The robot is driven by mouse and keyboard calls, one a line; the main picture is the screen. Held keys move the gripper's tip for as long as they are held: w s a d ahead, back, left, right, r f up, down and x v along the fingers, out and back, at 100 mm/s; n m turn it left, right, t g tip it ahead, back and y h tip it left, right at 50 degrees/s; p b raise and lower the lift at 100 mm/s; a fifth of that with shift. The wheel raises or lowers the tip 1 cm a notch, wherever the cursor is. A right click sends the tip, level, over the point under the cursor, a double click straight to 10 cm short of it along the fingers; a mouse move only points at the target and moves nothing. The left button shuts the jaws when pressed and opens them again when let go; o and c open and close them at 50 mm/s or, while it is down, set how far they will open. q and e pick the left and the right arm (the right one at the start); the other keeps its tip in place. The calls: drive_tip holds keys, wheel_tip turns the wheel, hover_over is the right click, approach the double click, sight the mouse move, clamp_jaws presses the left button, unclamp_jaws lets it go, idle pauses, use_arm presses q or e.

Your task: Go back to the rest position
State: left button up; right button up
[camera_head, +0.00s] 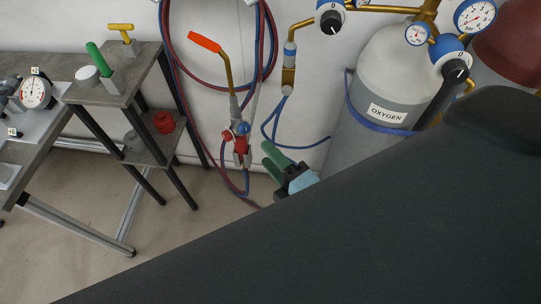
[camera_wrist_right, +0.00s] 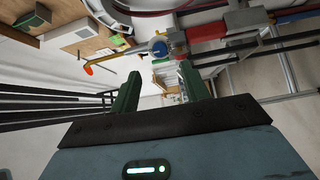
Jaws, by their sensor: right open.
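My right gripper (camera_head: 266,156) has green fingers and a blue-grey body. In the head view it sits just right of and below the valve end of a hanging torch (camera_head: 236,128). In the wrist view the two green fingers of my right gripper (camera_wrist_right: 159,72) stand well apart with nothing between them. The torch (camera_wrist_right: 160,46), with its brass tube and orange tip, lies beyond the fingertips there. My left gripper is not in view.
A grey oxygen cylinder (camera_head: 391,72) with gauges stands at the right, held by a blue strap. Red and blue hoses (camera_head: 268,62) hang on the wall. A large dark surface covers the lower right.

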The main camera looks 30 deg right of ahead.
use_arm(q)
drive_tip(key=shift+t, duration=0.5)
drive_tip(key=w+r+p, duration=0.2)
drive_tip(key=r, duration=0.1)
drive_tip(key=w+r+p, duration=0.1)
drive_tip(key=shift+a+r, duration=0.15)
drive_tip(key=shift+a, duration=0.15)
use_arm(e)
drive_tip(key=s+d+f+m+g, duration=0.2)
drive_tip(key=s+f+m+g, duration=0.2)
drive_tip(key=s+f+m, duration=0.5)
drive_tip(key=s+d+f+m+g+h, duration=0.1)
drive_tip(key=s+d+f+m+g, duration=0.2)
drive_tip(key=f, duration=1)
drive_tip(key=s+m+g, duration=0.2)
drive_tip(key=s+m, duration=0.3)
drive_tip(key=s, duration=0.1)
drive_tip(key=shift+s+f+m, duration=0.15)
drive_tip(key=shift+s+m, duration=0.15)
drive_tip(key=shift+m, duration=0.1)
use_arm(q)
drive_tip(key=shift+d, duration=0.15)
